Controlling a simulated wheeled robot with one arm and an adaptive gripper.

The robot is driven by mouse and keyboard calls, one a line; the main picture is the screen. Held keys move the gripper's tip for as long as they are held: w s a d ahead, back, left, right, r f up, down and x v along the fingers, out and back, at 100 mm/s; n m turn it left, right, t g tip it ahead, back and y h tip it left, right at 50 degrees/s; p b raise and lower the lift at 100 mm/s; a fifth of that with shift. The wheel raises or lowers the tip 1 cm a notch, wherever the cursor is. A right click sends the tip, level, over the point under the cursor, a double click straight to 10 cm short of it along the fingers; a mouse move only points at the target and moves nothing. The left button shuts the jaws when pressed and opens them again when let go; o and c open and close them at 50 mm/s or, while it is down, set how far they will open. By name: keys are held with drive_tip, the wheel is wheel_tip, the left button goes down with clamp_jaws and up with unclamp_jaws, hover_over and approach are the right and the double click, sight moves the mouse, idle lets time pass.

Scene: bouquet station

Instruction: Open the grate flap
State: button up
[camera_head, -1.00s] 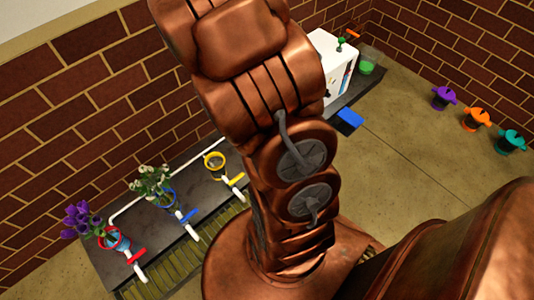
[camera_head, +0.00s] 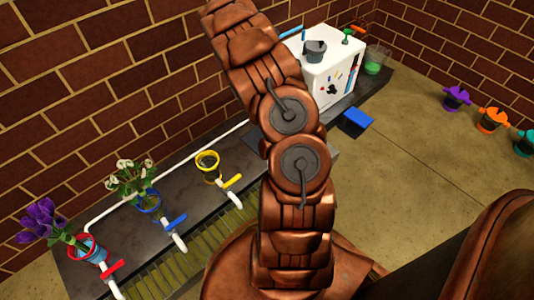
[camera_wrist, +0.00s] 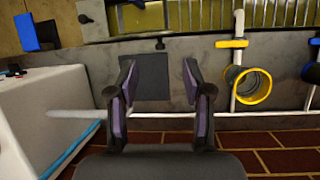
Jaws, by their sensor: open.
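My gripper (camera_wrist: 160,85) shows in the wrist view with its two dark, purple-sided fingers spread apart and nothing between them. Beyond the fingers is a grey counter with a dark square patch (camera_wrist: 144,77) seen between them. The slatted yellowish grate (camera_wrist: 190,16) lies along the top of the wrist view, beyond the fingertips. In the head view the grate (camera_head: 177,268) runs along the counter's front edge, partly hidden by my arm, which also hides my gripper.
A white box (camera_head: 322,62) stands at the counter's far end; its side (camera_wrist: 40,110) fills the wrist view's left.

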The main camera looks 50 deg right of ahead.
wheel_tip(320, 180, down, 22)
drive_tip(key=s+d+y+b, duration=0.1)
drive_tip(key=s+d+b, duration=0.1)
drive_tip(key=b, duration=0.7)
drive_tip(key=shift+d+n, duration=0.3)
drive_tip(key=shift+n, duration=0.1)
drive_tip(key=shift+f, duration=0.1)
clamp_jaws()
